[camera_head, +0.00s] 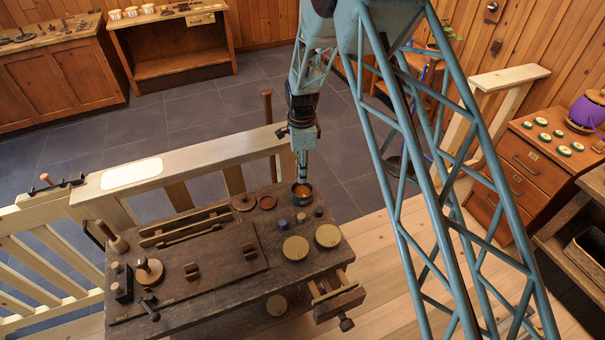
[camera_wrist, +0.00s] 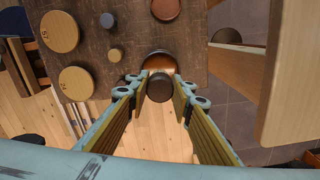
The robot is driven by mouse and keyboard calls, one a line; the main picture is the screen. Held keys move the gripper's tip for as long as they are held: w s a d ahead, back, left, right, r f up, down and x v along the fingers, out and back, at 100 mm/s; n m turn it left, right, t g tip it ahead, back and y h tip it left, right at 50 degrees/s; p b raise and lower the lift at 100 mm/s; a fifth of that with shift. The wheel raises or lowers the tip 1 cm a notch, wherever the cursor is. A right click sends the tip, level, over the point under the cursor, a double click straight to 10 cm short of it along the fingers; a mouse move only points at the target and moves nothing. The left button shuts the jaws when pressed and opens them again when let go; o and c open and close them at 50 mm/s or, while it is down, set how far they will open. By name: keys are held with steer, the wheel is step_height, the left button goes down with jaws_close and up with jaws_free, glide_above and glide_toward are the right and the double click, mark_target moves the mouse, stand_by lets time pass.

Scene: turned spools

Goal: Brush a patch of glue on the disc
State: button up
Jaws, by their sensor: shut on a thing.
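My gripper (camera_head: 301,158) points down over the dark pot (camera_head: 302,197) near the back right of the workbench. The pot holds something orange, like glue. In the wrist view the fingers are shut on a dark round-ended handle (camera_wrist: 160,88), apparently the brush, seen end-on. The pot's copper-coloured inside (camera_wrist: 158,62) shows just beyond it. The brush's bristles are hidden, so I cannot tell how deep they sit. Two pale wooden discs (camera_head: 295,247) (camera_head: 328,236) lie on the bench's right part. Two reddish-brown round pieces (camera_head: 243,203) (camera_head: 267,202) lie left of the pot. I cannot tell which disc is meant.
Small knobs (camera_head: 283,224) stand between the pot and the pale discs. A raised board (camera_head: 200,275) with pegs covers the bench's left part. An open drawer (camera_head: 335,295) juts from the front right. A pale wooden rail (camera_head: 200,160) runs behind the bench.

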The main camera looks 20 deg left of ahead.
steer(key=shift+f, duration=0.15)
stand_by(0.5)
steer(key=shift+f+b, duration=0.65)
steer(key=shift+f, duration=2.2)
steer(key=shift+f+b, duration=0.6)
stand_by(2.6)
steer(key=shift+r, duration=0.15)
steer(key=shift+r+p, duration=0.65)
steer(key=shift+r, duration=2.8)
